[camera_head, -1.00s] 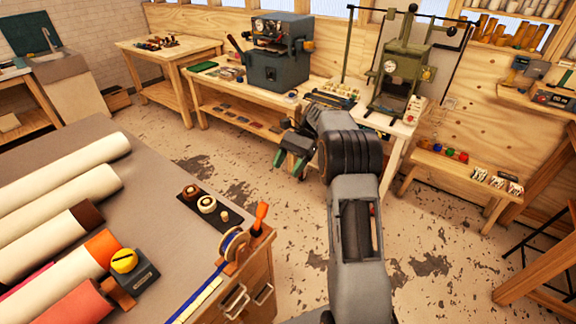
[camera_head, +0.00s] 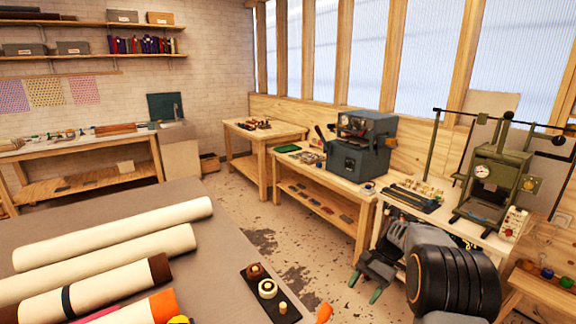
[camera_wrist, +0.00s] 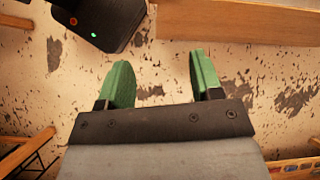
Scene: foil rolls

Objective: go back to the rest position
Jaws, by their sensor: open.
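My gripper (camera_wrist: 158,78) shows in the wrist view with its two green fingers spread apart and nothing between them. Below it is bare, worn floor. In the head view my gripper (camera_head: 367,284) is at the lower right, in front of the workbench with the green press, and it points down. My dark arm joint covers part of that bench and the floor there.
A large table (camera_head: 225,225) with several rolls (camera_head: 120,232) fills the lower left. A dark tray (camera_head: 262,308) with small round pieces lies near its edge. A blue-grey machine (camera_head: 360,146) and a green press (camera_head: 495,180) stand on benches along the wall. Floor (camera_head: 290,250) is clear between.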

